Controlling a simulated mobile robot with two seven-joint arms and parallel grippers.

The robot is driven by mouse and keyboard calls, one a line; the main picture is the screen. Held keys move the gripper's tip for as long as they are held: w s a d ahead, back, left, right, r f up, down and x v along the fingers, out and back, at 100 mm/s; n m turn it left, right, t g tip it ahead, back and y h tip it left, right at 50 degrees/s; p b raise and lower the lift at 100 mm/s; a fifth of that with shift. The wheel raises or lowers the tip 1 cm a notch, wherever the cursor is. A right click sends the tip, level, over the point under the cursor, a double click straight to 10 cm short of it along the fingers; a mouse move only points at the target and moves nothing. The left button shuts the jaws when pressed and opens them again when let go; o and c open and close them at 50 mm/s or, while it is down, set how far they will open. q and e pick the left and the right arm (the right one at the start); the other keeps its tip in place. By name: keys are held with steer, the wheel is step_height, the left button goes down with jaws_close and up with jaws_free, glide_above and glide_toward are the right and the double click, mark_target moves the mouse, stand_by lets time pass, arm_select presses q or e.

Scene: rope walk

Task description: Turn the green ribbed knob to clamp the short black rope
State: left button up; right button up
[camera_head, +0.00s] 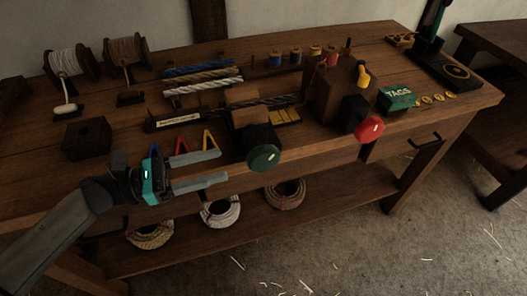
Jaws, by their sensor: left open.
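The green ribbed knob (264,158) is on the front of a black and wooden clamp block (254,128) at the bench's front edge. A short dark rope (282,101) lies along a dark holder and runs into the clamp block; its middle is hidden there. My left gripper (221,167) comes in from the left in front of the bench edge. Its two grey fingers are apart and empty, pointing right towards the green knob, with a gap between fingertips and knob. My right gripper is not in view.
A red knob (369,129) sits on a second block to the right. A green TAGS box (396,97), a dark block (87,138), rope spools (125,58) and coloured clips (208,139) are on the bench. Rope coils (220,211) lie on the lower shelf.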

mark_target(249, 157)
arm_select(q)
steer(key=x, duration=1)
steer(key=shift+w+d+p, duration=0.15)
steer(key=shift+d+p, duration=0.2)
steer(key=shift+d, duration=0.05)
jaws_close()
